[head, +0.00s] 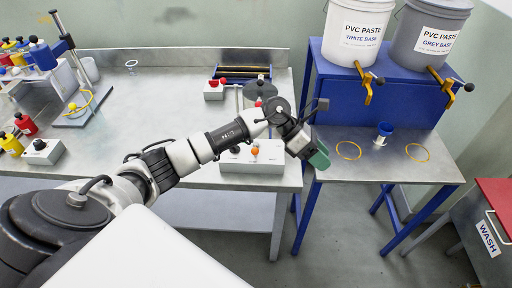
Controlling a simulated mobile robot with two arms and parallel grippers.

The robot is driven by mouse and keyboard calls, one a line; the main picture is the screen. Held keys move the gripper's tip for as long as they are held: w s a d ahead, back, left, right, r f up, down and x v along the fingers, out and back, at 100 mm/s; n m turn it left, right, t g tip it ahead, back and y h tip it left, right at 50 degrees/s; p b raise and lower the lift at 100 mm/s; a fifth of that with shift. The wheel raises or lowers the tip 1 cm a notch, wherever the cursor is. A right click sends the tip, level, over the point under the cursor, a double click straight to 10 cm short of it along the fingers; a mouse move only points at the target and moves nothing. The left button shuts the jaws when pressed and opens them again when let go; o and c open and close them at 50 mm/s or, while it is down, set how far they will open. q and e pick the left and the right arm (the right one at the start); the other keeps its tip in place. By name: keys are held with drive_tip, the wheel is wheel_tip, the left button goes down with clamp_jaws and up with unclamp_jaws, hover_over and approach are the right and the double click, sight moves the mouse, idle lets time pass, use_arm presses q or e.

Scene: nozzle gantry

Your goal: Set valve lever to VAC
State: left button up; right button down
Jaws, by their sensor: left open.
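A white control box (252,166) sits at the front right edge of the steel bench. A small orange ball knob (255,150) stands on it, probably the valve lever. No VAC marking can be read at this size, and I cannot tell the lever's setting. My left gripper (312,150) reaches in from the left, just right of and above the box, over the gap between the bench and the blue stand. It is open, apart from the knob, and its dark green finger shows. My forearm hides part of the box's back. My right gripper is not in view.
A white box with a red button (214,90) and a grey round part (262,92) stand behind the arm. The blue stand (390,105) holds two PVC paste buckets at right. Small bottles and a black-knobbed box (42,152) are at left. The bench middle is clear.

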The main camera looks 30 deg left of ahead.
use_arm(q)
drive_tip(key=a+r+m+g+y, duration=0.35)
drive_tip(key=a+y, duration=0.75)
drive_tip(key=a, duration=0.9)
drive_tip(key=shift+n, duration=0.35)
drive_tip(key=p+x, duration=0.1)
drive_tip(key=x, duration=0.2)
drive_tip(key=p+x, duration=0.1)
drive_tip(key=x, duration=0.2)
drive_tip(key=d+p+x, duration=0.1)
drive_tip(key=x, duration=0.3)
drive_tip(key=shift+w, duration=0.15)
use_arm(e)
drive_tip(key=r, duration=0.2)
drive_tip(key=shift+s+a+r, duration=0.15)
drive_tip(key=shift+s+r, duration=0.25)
use_arm(q)
drive_tip(key=c, duration=0.9)
